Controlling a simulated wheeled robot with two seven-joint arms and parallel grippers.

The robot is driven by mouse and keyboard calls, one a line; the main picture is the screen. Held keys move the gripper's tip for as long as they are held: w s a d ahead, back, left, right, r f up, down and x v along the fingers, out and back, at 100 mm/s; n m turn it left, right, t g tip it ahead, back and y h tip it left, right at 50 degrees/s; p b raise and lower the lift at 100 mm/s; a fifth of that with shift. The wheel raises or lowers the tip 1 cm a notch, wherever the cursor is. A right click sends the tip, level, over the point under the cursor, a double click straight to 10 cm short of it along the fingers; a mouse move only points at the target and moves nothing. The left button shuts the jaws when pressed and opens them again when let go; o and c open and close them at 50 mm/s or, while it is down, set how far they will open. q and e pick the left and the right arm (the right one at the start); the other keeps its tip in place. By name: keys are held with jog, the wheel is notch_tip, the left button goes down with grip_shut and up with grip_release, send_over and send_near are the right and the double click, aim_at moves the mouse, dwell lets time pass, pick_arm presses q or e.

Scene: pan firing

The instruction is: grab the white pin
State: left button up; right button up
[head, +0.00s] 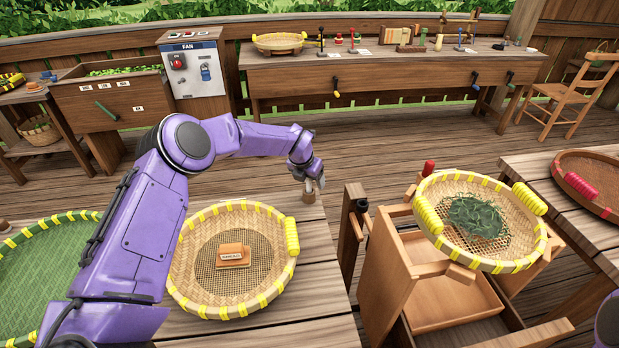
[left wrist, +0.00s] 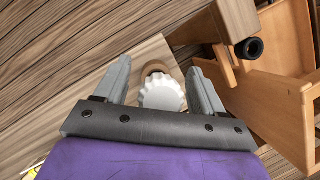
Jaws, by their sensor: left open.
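A white scalloped knob, which looks like the white pin (left wrist: 161,93), sits between the fingers of my left gripper (left wrist: 160,85) in the left wrist view. A brown wooden part shows just past it. The gripper is open, with a finger on either side of the pin and gaps showing beside it. In the head view my left gripper (head: 313,180) points down at the far right corner of the near table. The pin is mostly hidden there by the gripper. My right gripper is not in view.
A round basket (head: 180,272) with a small orange block (head: 233,256) lies on the near table. Right of the table stands a wooden frame (head: 385,280) carrying a tilted basket of green leaves (head: 478,217). A black-ended peg (left wrist: 249,48) sticks out close to the gripper's right.

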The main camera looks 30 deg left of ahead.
pick_arm(q)
jog(key=shift+s, duration=0.1)
jog(key=shift+c, duration=1)
jog(key=c, duration=0.9)
jog(key=shift+o, duration=0.2)
